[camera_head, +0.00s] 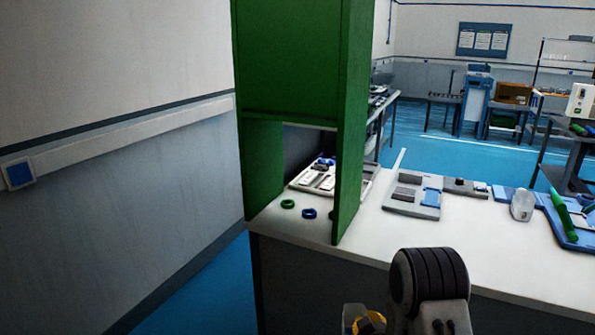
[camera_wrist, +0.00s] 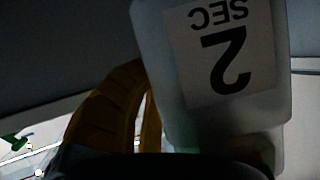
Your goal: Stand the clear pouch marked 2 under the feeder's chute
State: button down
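The clear pouch (camera_wrist: 212,115) fills the upper middle and right of the wrist view, very close to the camera. Its white label shows a black 2 and "SEC", upside down in that picture. My gripper (camera_wrist: 150,125) has a yellow ribbed finger against the pouch's left side; the other finger is mostly hidden behind the pouch. The gripper appears shut on the pouch. In the head view, a small yellow part of my gripper (camera_head: 368,322) shows at the bottom edge, in front of the bench.
A grey device (camera_head: 413,195), a clear container (camera_head: 522,205) and a blue tray (camera_head: 575,235) stand rightward. A wall is at left.

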notch_tip(320, 180, up, 11)
jog(key=p, duration=1)
jog(key=shift+r+p, duration=0.2)
jog(key=shift+p, duration=0.2)
jog(key=shift+d, duration=0.1)
